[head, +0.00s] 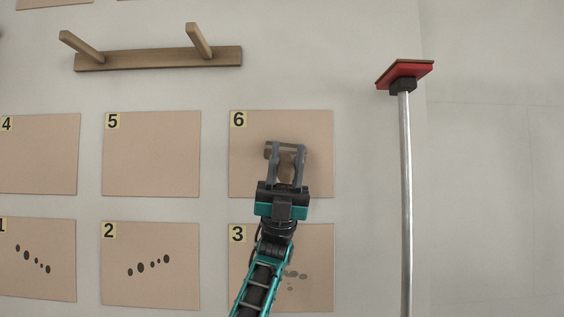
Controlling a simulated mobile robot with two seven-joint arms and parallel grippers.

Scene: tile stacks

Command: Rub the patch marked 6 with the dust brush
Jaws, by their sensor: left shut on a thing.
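The patch marked 6 (315,125) is a tan square with a yellow number label, at the top right of the numbered patches on the wall. My left gripper (286,152) is in front of it, shut on the brown dust brush (286,170). The brush is mostly hidden by the fingers. I cannot tell whether it touches the patch. No spots show on the visible part of patch 6. My right gripper is not in view.
Patch 3 (320,240), partly behind my arm, and patch 2 (150,290) bear dark spots. Patch 5 (150,160) is plain. A wooden peg rack (160,58) is above. A pole (405,200) with a red head (404,72) stands at right.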

